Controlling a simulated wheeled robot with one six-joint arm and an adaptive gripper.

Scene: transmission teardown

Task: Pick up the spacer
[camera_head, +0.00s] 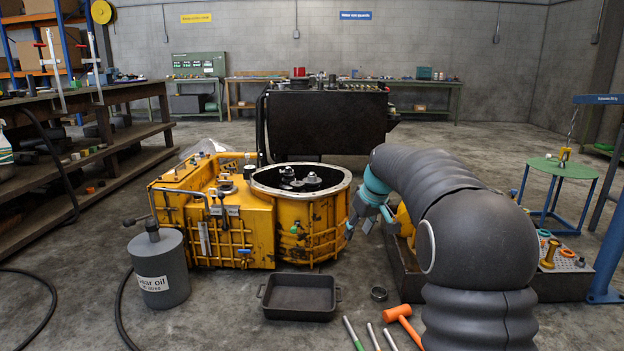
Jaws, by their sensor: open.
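My gripper (359,229) hangs at the end of my dark arm with its fingers pointing down. It is open and looks empty, just right of the yellow transmission housing (295,238). A small dark grey ring (379,294) lies on the floor below and right of the gripper, clear of it; it may be the spacer. A brass spool-shaped part (549,254) stands on the perforated tray at the right, and could also be it. I cannot tell which part is the spacer.
A black pan (300,297) and a grey oil can (158,266) stand in front of the housing. An orange mallet (403,322) and several tool handles lie at the front. A green round stand (562,168) is at right. Open floor lies left of the pan.

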